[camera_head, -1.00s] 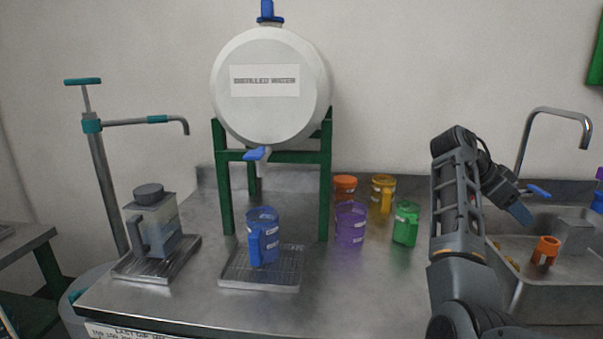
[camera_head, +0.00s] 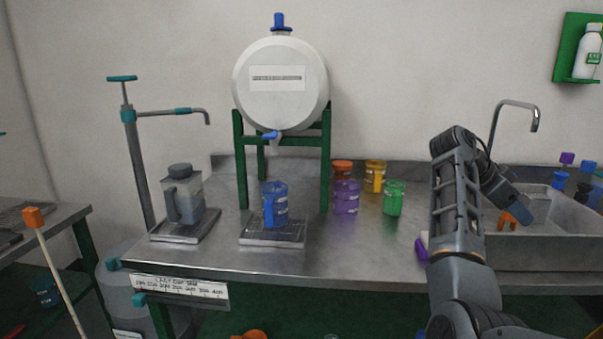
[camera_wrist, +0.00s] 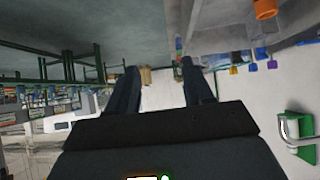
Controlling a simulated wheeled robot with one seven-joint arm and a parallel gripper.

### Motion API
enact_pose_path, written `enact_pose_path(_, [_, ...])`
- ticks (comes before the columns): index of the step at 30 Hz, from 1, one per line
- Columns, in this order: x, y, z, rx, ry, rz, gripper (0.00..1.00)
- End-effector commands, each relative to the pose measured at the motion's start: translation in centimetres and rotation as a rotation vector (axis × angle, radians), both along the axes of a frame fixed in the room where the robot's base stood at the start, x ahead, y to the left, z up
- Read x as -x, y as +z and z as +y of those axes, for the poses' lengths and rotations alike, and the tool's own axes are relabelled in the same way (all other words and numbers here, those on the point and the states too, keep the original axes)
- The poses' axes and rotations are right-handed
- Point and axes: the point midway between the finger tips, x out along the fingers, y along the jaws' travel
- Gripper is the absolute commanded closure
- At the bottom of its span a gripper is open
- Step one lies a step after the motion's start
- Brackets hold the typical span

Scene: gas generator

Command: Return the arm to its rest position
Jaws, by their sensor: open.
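My arm (camera_head: 455,210) stands upright and bent at the right of the head view. Its upper part folds over and points down to the right, in front of the sink (camera_head: 560,240). My gripper (camera_wrist: 163,75) shows in the wrist view as two dark fingers set apart, with nothing between them. In the head view the fingertips cannot be made out clearly.
The steel counter (camera_head: 340,245) holds a blue jug (camera_head: 273,205) on a drip tray, below the distilled water tank (camera_head: 280,85). Purple (camera_head: 346,197), green (camera_head: 394,198) and yellow (camera_head: 376,177) cups stand behind. Floor lies before the counter.

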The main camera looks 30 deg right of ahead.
Motion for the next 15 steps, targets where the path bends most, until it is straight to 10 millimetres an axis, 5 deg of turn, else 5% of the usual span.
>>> enact_pose_path(15, [0.2,-5.4,0.7,0.039,0.195,0.065,0.49])
